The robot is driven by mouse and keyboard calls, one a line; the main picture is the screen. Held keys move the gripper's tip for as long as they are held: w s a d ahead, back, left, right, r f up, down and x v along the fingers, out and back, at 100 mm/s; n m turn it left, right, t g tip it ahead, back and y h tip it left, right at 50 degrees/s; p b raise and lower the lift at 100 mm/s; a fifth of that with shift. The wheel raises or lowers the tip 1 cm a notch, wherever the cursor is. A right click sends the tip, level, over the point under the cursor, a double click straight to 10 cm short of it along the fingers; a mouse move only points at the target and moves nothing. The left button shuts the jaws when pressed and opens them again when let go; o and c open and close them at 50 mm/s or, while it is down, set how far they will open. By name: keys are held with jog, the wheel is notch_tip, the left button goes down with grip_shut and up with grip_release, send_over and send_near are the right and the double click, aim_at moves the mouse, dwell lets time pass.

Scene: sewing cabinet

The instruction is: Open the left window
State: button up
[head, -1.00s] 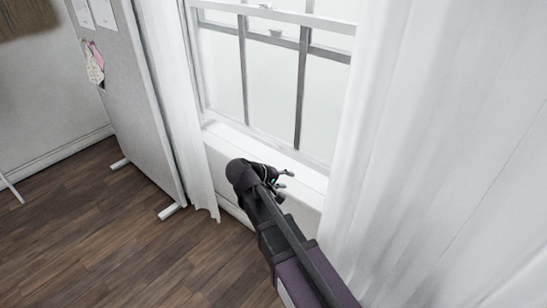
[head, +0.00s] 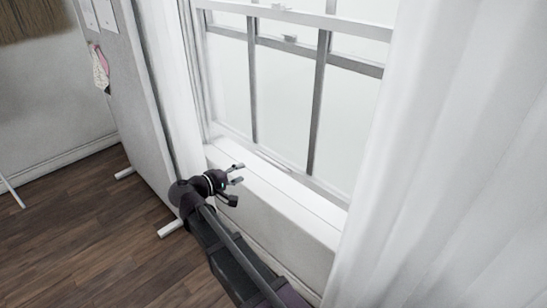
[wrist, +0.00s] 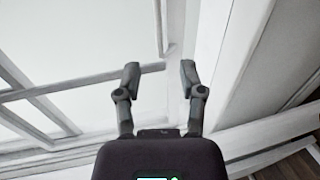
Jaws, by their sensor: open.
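One window shows in the head view, a white sash window (head: 288,100) with grey bars and pale panes. Whether it is the left one cannot be told from this view. Its lower rail is near the white sill (head: 290,187), and small fittings (head: 289,38) sit on the rails higher up. My gripper (head: 238,174) is open and empty, in front of the sill's left end. In the wrist view its two fingers (wrist: 159,78) stand apart, with window bars and white frame behind them. I see no contact with the window.
A white curtain (head: 450,150) hangs close on the right, and another (head: 178,80) at the window's left. A grey pinboard (head: 135,90) on white feet stands left of it. Dark wood floor (head: 90,240) is open at lower left.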

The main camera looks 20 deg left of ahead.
aim_at(267, 159)
jog(key=shift+a+r, duration=0.1)
jog(key=shift+a, duration=0.4)
jog(key=shift+w+d, duration=0.1)
jog(key=shift+w, duration=0.05)
jog(key=b+x, duration=0.2)
jog(key=x, duration=1.1)
jog(key=shift+w+d+b, duration=0.1)
jog(key=shift+w+b, duration=0.25)
jog(key=shift+b, duration=0.05)
grip_shut()
jog(key=shift+w, duration=0.1)
